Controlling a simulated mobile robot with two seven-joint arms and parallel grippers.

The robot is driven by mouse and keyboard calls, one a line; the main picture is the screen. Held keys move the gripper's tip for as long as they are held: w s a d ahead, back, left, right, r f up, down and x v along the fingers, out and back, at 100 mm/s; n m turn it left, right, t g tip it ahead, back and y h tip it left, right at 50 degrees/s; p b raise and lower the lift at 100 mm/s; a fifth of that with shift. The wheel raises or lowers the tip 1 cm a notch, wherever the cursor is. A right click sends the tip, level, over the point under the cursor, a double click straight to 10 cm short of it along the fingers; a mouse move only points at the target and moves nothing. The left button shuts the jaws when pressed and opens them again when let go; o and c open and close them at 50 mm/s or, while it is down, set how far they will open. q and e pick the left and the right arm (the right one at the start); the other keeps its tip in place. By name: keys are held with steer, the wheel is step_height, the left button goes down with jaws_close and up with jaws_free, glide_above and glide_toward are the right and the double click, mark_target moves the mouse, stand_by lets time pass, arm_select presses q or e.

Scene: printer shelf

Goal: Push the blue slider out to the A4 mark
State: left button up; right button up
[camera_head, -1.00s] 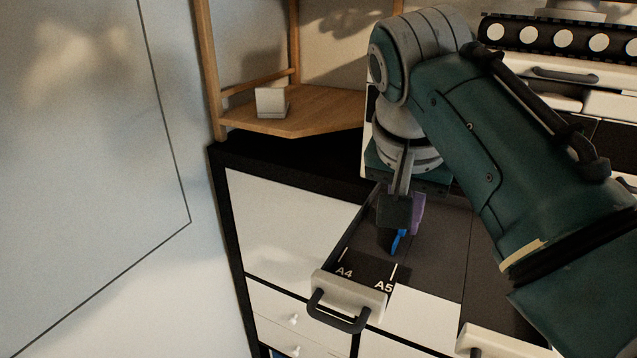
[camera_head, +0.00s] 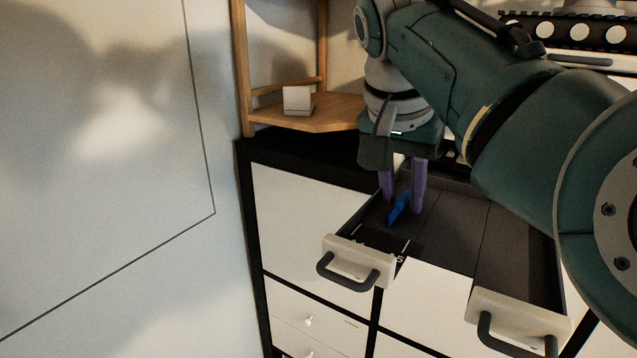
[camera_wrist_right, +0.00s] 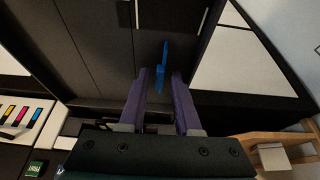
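The blue slider (camera_head: 399,208) stands in the pulled-out dark tray (camera_head: 452,232), behind its pale front. It also shows in the right wrist view (camera_wrist_right: 163,62). My right gripper (camera_head: 402,200) is above the tray with its two purple fingers apart. In the wrist view the fingertips (camera_wrist_right: 161,75) lie on either side of the slider's near part; I cannot tell whether they touch it. The black label plate (camera_head: 378,239) lies near the tray front with white marks; its lettering is too dark to read clearly now. My left gripper is out of view.
The pale drawer front with a dark handle (camera_head: 347,270) juts out at the tray's near end. Another handled front (camera_head: 515,318) is to its right. A wooden shelf (camera_head: 325,112) holding a small white box (camera_head: 298,100) stands behind left. A white wall is at left.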

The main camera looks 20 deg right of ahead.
mark_target(394, 212)
steer(key=shift+o, duration=0.6)
steer(key=shift+r, duration=0.1)
steer(key=shift+a+r+b, duration=0.1)
steer(key=shift+r+b, duration=0.15)
steer(key=shift+b, duration=0.05)
steer(key=b+v, duration=0.2)
steer(key=v, duration=0.2)
steer(key=shift+s+a+r+b, duration=0.15)
steer(key=shift+r+b, duration=0.1)
steer(key=shift+b, duration=0.15)
steer(key=p+v, duration=0.1)
steer(key=v, duration=0.3)
steer(key=shift+s+r, duration=0.15)
steer(key=shift+r, duration=0.2)
